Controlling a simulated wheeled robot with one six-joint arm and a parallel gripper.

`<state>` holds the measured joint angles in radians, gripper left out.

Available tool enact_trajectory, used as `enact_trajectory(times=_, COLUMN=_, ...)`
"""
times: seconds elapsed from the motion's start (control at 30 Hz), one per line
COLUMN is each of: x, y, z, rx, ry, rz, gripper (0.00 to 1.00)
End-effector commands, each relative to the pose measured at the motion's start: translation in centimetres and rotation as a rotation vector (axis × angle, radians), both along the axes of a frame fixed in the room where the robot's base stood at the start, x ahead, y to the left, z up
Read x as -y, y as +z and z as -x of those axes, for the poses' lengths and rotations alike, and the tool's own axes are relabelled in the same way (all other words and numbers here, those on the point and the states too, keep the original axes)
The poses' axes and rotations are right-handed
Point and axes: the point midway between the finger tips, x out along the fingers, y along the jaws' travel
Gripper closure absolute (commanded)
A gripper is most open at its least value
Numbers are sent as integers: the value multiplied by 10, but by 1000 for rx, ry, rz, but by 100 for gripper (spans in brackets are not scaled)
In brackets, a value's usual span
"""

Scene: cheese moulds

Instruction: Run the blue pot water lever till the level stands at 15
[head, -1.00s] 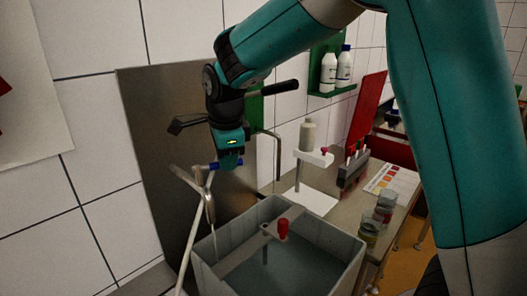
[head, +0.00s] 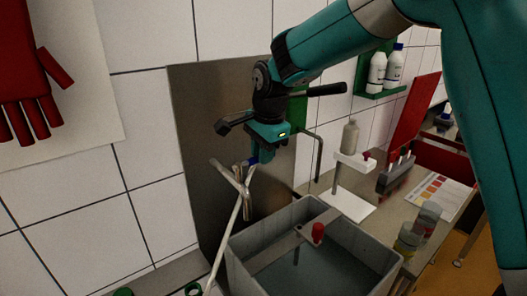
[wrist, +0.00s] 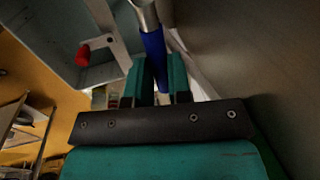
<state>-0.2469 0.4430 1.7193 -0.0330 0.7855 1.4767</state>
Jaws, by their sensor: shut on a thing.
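The blue lever (wrist: 152,47) sits between the fingers of my gripper (wrist: 159,78) in the wrist view, and the gripper is shut on it. In the head view my gripper (head: 260,155) is at the top of the metal tap (head: 230,176), with a bit of the blue lever (head: 252,161) showing beside it. The grey square pot (head: 245,262) stands below and right of the tap, with water (head: 325,272) inside. A bar with a red knob (head: 318,232) crosses the pot. I cannot read any level mark, and I see no clear stream from the spout.
A steel panel (head: 195,120) stands close behind the tap. A white stand (head: 352,161) with a bottle, a test rack (head: 396,175) and jars (head: 410,238) stand on the bench at right.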

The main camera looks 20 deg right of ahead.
Motion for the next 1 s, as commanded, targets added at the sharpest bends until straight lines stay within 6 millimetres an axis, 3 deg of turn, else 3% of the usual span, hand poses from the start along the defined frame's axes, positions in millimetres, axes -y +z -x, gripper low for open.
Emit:
enact_trajectory(times=0.27, x=-1, y=1, z=-1, rx=6, ry=8, rz=-2, gripper=100)
enact_trajectory(times=0.3, x=-1, y=1, z=-1, rx=6, ry=8, rz=-2, gripper=77)
enact_trajectory(times=0.4, x=-1, y=1, z=-1, rx=5, ry=7, rz=-1, gripper=56)
enact_trajectory(times=0.77, x=0, y=5, z=0, rx=3, ry=3, rz=-1, gripper=56)
enact_trajectory(times=1.0, x=3, y=47, z=7, rx=11, ry=3, rz=-2, gripper=56)
